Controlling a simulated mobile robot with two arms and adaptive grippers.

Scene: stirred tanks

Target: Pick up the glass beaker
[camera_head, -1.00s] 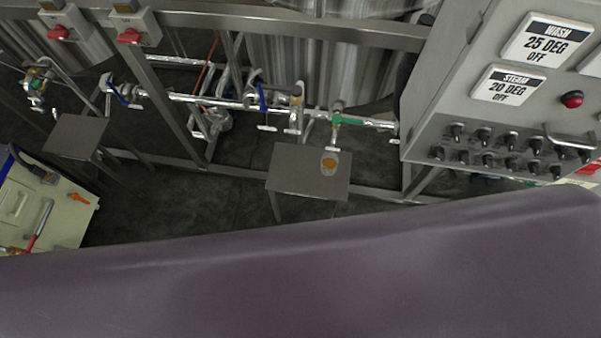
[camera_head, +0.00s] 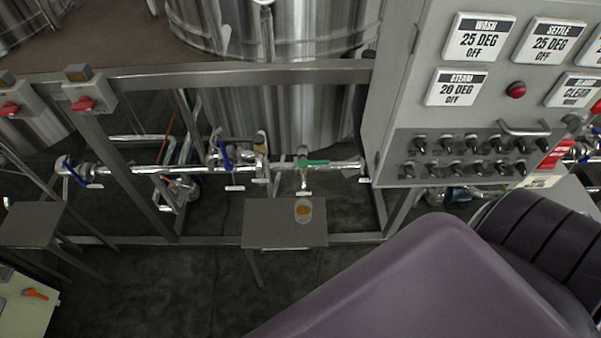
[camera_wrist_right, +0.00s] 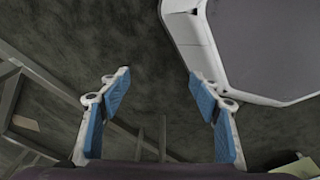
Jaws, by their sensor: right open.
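The glass beaker (camera_head: 303,211) stands on a small grey metal table (camera_head: 270,236) in the head view, near the table's right back edge. It holds something orange. My right gripper (camera_wrist_right: 158,88) shows in the right wrist view with its two blue-padded fingers spread apart and nothing between them. It hangs over the dark floor; the beaker cannot be made out in that view. My left gripper is not in view.
Pipes with valves (camera_head: 230,165) run behind the small table below a steel frame. A control panel (camera_head: 470,100) with knobs stands at the right. Another small table (camera_head: 32,222) is at the left. Dark open floor (camera_head: 180,290) lies in front.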

